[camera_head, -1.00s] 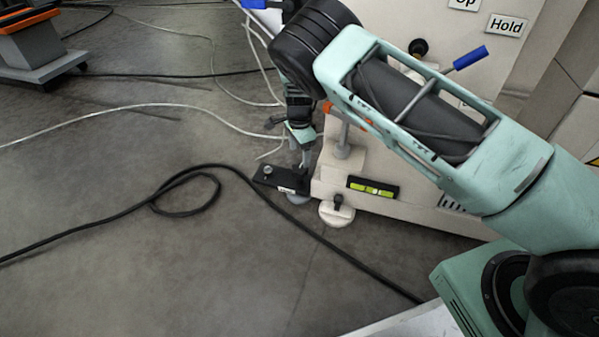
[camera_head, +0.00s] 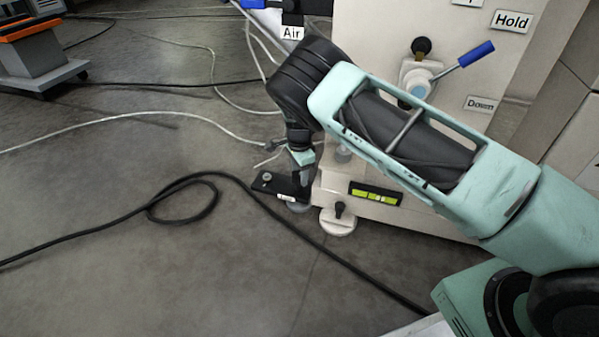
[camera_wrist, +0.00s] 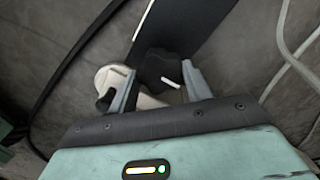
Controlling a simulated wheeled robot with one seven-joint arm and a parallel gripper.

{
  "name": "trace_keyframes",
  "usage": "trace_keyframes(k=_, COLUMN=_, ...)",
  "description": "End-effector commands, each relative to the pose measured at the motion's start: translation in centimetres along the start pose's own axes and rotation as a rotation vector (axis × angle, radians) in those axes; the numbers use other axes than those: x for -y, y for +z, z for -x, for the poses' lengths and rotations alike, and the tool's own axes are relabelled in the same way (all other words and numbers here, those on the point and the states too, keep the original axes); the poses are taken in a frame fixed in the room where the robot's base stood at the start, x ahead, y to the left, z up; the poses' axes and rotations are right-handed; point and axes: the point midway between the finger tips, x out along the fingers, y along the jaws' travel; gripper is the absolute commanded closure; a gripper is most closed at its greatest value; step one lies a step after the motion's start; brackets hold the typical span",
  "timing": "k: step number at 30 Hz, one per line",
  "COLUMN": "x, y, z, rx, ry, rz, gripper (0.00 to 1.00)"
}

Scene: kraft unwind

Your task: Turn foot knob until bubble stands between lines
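The spirit level (camera_head: 375,194), a black bar with a yellow-green vial, is fixed low on the cream machine; its bubble is too small to place against the lines. A pale round foot with a small black knob (camera_head: 339,209) stands below it. Another foot (camera_head: 298,206) shows partly beneath a black plate (camera_head: 272,182). My gripper (camera_head: 301,178) points down at this plate's machine end. In the wrist view my gripper's fingers (camera_wrist: 160,76) stand apart on either side of a dark knob (camera_wrist: 154,68) with a white mark. Gaps show beside the knob; contact is unclear.
The cream machine (camera_head: 440,215) stands close at the right, with blue-handled levers (camera_head: 477,53) above my arm. A black cable (camera_head: 330,247) loops over the floor and passes before the feet. Pale hoses (camera_head: 215,80) lie behind.

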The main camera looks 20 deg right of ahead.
Motion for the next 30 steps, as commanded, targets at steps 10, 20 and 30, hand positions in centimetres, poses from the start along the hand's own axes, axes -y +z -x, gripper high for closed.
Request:
trace_keyframes(k=10, x=0.0, y=-0.1, z=0.75, rx=0.003, ry=0.0, rz=0.172, gripper=0.74)
trace_keyframes(k=20, x=0.01, y=-0.05, z=0.18, rx=0.001, ry=0.0, rz=0.43, gripper=0.74)
trace_keyframes(k=30, x=0.04, y=-0.04, z=0.04, rx=0.0, ry=-0.001, rz=0.437, gripper=0.4)
